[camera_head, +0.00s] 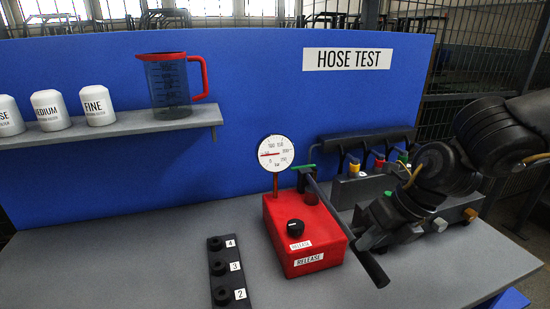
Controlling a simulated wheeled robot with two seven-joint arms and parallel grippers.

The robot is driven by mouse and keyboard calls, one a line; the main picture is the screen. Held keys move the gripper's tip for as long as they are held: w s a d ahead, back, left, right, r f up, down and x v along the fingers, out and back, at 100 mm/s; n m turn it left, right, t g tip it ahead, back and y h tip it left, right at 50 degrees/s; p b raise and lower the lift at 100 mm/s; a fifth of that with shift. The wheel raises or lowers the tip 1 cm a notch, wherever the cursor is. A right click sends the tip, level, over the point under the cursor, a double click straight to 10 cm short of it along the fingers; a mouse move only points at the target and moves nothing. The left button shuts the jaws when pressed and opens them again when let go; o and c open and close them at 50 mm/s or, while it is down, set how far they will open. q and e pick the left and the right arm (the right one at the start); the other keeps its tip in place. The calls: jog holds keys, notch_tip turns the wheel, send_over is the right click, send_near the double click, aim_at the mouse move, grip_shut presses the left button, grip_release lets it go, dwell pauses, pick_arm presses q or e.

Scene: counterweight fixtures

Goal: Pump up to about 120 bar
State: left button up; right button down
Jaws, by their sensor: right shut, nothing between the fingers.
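The red pump box (300,245) stands on the grey bench, with a black knob (295,226) and RELEASE labels on it. A round white gauge (276,153) rises on a red stem from its back. Its red needle points left, about level; the numbers are too small to read surely. The pump's long lever (330,211) slopes down toward the front right and ends in a black grip (371,266). My right gripper (364,241) is shut and empty, close beside the lever just above the grip; I cannot tell if it touches. My left gripper is not in view.
A black strip (222,270) with numbered sockets lies left of the pump. A grey block (352,189) with coloured fittings stands behind my right arm. A shelf (130,131) holds a measuring jug (168,85) and white containers. The bench's left part is clear.

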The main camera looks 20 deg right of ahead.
pick_arm(q)
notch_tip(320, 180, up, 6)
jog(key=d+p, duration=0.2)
jog(key=p, duration=0.3)
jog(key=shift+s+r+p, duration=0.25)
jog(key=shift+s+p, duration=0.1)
jog(key=shift+p, duration=0.05)
pick_arm(e)
notch_tip(320, 180, up, 11)
